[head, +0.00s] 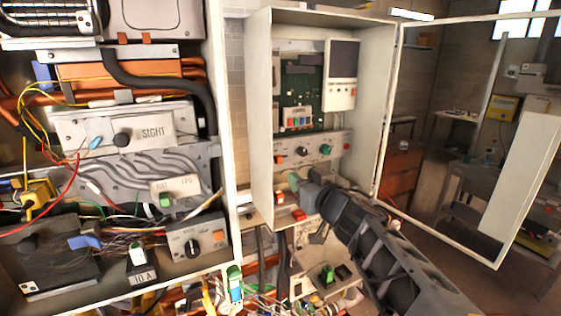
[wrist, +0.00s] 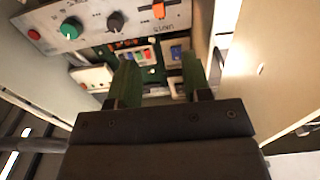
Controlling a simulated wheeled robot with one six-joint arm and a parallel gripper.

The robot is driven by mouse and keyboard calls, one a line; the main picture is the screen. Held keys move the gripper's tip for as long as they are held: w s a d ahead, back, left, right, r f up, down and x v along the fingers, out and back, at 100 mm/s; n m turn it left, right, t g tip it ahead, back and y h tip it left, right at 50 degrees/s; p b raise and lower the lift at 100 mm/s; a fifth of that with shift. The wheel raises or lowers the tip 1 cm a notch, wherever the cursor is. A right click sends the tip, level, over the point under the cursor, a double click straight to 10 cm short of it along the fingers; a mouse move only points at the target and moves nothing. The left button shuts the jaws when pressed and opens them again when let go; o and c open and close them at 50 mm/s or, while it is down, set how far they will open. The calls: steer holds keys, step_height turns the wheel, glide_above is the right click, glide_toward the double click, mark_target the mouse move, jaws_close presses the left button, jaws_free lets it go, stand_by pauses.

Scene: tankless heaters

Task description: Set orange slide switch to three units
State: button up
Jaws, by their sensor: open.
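The orange slide switch (head: 279,159) sits at the left end of a pale control panel (head: 313,147) inside the open wall cabinet. In the wrist view, which is turned upside down, the orange slide switch (wrist: 159,10) shows at the top beside a printed scale, with inverted lettering that seems to read UNITS. Its exact setting is too small to read. My gripper (head: 293,182) is just below the panel in the head view. In the wrist view my gripper (wrist: 158,75) is open, its green fingers apart with nothing held, and clear of the switch.
The panel also has a black knob (wrist: 116,22), a green knob (wrist: 71,28) and a red button (wrist: 34,35). A green circuit board (head: 301,90) is above it. The cabinet's side walls and open door (head: 388,110) bound the space. A cluttered rack stands left.

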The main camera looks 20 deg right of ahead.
mark_target(280, 159)
steer(key=w, duration=0.4)
steer(key=w+a, duration=0.1)
steer(key=w, duration=0.3)
steer(key=w+a, duration=0.1)
steer(key=w, duration=0.3)
steer(key=shift+a+f, duration=0.1)
steer(key=shift+a, duration=0.1)
jaws_close()
